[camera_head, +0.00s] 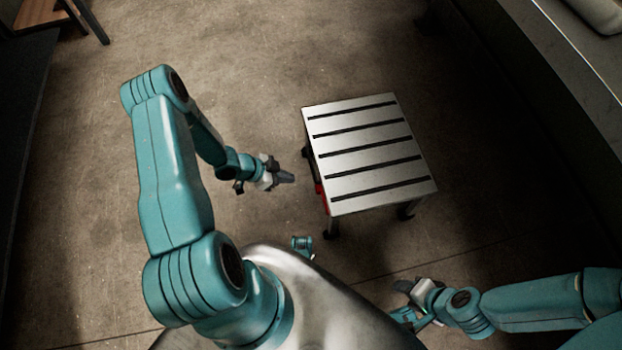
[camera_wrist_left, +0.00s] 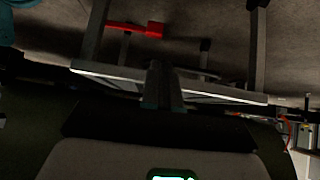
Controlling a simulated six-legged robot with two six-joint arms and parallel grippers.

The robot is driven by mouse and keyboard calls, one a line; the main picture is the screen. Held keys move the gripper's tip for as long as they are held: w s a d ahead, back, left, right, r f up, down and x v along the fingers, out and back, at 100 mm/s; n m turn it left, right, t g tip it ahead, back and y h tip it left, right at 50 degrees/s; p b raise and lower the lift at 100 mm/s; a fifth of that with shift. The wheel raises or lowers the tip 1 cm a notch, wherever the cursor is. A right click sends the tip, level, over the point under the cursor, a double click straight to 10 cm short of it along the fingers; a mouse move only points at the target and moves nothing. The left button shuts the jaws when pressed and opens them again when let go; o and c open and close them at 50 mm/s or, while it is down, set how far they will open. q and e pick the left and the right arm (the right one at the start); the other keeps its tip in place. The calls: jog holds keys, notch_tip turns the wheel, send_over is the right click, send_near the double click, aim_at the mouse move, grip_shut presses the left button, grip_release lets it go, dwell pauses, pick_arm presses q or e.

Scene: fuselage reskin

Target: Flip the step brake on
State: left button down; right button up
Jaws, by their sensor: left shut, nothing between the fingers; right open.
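The step (camera_head: 370,150) is a low metal stool with a light slatted top and dark grooves, standing on the floor. Its red brake lever (camera_head: 321,197) shows at its left side, partly hidden under the top. In the left wrist view the red lever (camera_wrist_left: 140,29) appears among the legs, with the step's top edge (camera_wrist_left: 225,95) below it in the picture. My left gripper (camera_head: 288,178) is shut and empty, just left of the step and apart from the lever. Its fingers (camera_wrist_left: 162,85) also show in the left wrist view. My right gripper (camera_head: 404,298) is open and empty, below the step in the picture.
A long dark bench or counter (camera_head: 580,60) runs along the right side. A wooden piece of furniture (camera_head: 40,15) stands at the top left. The concrete floor (camera_head: 250,80) left of and beyond the step is clear.

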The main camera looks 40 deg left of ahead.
pick_arm(q)
jog(key=b+x, duration=0.3)
jog(key=x, duration=0.7)
jog(key=shift+w+d+b, duration=0.1)
jog(key=shift+b, duration=0.2)
